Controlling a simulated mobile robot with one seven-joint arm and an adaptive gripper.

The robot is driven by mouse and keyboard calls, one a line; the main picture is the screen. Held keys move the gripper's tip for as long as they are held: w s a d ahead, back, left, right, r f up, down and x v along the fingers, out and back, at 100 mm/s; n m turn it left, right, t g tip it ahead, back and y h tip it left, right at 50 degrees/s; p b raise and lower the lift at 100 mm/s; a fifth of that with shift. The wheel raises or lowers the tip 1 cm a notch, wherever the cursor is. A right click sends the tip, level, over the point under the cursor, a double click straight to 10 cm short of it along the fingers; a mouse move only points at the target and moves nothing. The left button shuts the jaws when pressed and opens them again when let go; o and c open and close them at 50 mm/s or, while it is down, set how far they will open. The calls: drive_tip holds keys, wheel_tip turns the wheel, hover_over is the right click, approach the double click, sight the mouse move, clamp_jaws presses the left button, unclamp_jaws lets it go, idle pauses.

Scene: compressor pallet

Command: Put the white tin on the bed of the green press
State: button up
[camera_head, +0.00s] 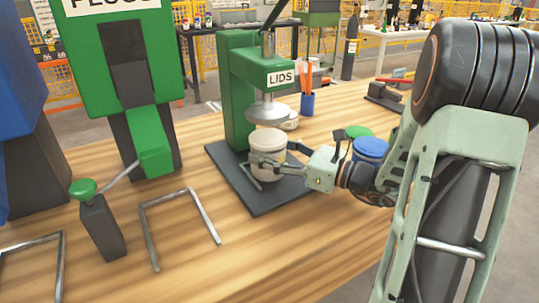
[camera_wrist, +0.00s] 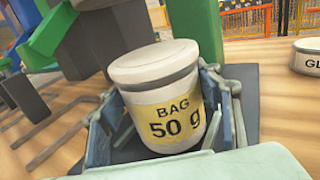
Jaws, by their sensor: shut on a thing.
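The white tin (camera_head: 268,153) has a white lid and, in the wrist view, a yellow label reading "BAG 50 g" (camera_wrist: 172,122). My gripper (camera_head: 268,166) is shut on it from the right side, with one finger on each side of the tin in the wrist view (camera_wrist: 170,110). The green press (camera_head: 238,95), marked "LIDS", has a round metal plate above the tin. Its dark flat bed (camera_head: 268,204) lies below the tin. The tin is upright over the bed; I cannot tell whether it touches it.
A blue-lidded tin (camera_head: 370,148), a green lid (camera_head: 357,132) and a blue cup (camera_head: 307,104) with orange tools stand right of the press. A white tin marked "GL" (camera_wrist: 308,56) shows in the wrist view. A larger green machine (camera_head: 125,60) and metal frames (camera_head: 180,228) are at left.

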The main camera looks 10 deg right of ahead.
drive_tip(key=shift+r, duration=0.1)
drive_tip(key=o, duration=1.2)
drive_tip(key=shift+f, duration=0.2)
drive_tip(key=shift+r, duration=0.25)
drive_tip(key=p+v, duration=0.2)
drive_tip(key=v, duration=1)
drive_tip(key=shift+f, duration=0.1)
